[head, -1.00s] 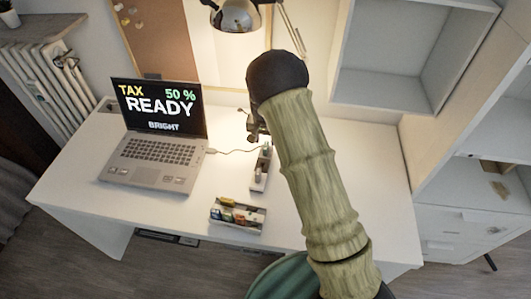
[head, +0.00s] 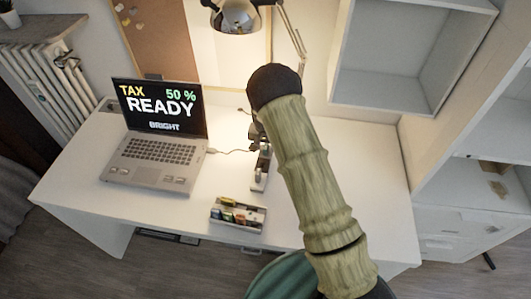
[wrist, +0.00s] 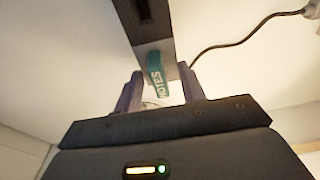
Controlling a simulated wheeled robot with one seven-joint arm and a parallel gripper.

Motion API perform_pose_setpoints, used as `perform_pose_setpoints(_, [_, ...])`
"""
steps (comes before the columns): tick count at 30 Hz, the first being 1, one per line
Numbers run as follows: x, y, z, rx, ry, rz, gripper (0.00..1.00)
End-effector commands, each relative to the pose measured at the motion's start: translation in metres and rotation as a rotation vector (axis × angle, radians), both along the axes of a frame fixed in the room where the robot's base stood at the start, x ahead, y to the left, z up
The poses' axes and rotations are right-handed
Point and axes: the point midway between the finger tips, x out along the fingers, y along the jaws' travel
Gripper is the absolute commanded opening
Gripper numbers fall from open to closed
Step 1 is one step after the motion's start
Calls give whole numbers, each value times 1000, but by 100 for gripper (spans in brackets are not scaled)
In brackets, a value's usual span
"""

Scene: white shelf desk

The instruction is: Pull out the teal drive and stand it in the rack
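The teal drive (wrist: 158,76), lettered "NOTES", sticks out of the near end of a dark hub (wrist: 150,32) in the wrist view. The hub also shows in the head view (head: 260,178), lying on the desk right of the laptop. My gripper (wrist: 160,88) is open, with one finger on each side of the drive and gaps visible between them. The rack (head: 238,226) is a small tray near the desk's front edge, holding several coloured drives. In the head view my arm and gripper partly hide the hub, and I cannot make out the teal drive.
The laptop (head: 155,150) stands open at left, with a cable (head: 232,151) running toward the hub. A desk lamp (head: 236,18) hangs at the back. A white shelf box (head: 400,75) is at back right. The desk's front left is clear.

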Motion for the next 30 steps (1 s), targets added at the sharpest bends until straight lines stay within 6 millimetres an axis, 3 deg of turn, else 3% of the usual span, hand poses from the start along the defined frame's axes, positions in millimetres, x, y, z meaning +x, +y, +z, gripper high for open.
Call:
perform_pose_setpoints(4, [0, 0, 0, 0, 0, 0, 38])
perform_pose_setpoints(10, [0, 0, 0, 0, 0, 0, 0])
perform_pose_setpoints(22, [1, 0, 6, 1, -1, 0, 0])
perform_pose_setpoints(30, [1, 1, 49, 2, -4, 2, 0])
